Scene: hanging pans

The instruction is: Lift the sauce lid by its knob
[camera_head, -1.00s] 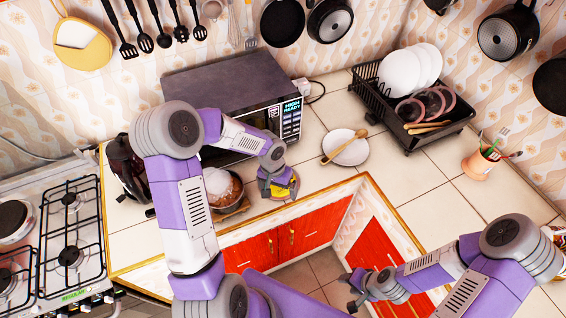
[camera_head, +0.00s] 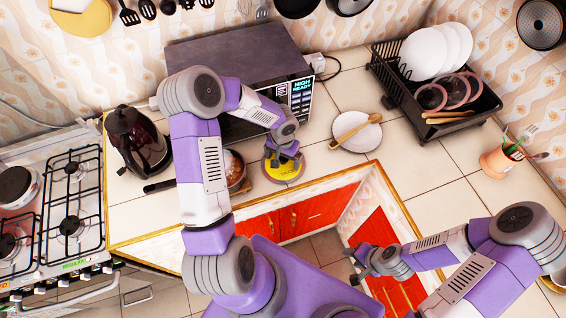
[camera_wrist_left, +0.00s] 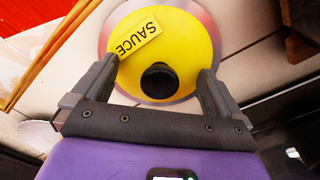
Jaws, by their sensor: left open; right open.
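The sauce lid (camera_wrist_left: 180,60) is a yellow disc with a pale metal rim, a "SAUCE" label and a black knob (camera_wrist_left: 159,82). In the head view the yellow lid (camera_head: 284,172) shows at the counter's front edge, partly hidden by my left gripper (camera_head: 285,160). In the left wrist view my left gripper (camera_wrist_left: 160,85) is open, its two fingers on either side of the knob and apart from it. My right gripper (camera_head: 360,267) is open and empty, low in front of the red cabinets, far from the lid.
A pan (camera_head: 235,170) stands just left of the lid, and a dark kettle (camera_head: 137,142) stands further left. A microwave (camera_head: 240,75) is behind. A plate with a wooden spoon (camera_head: 358,133) lies to the right. A dish rack (camera_head: 440,100) stands further right.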

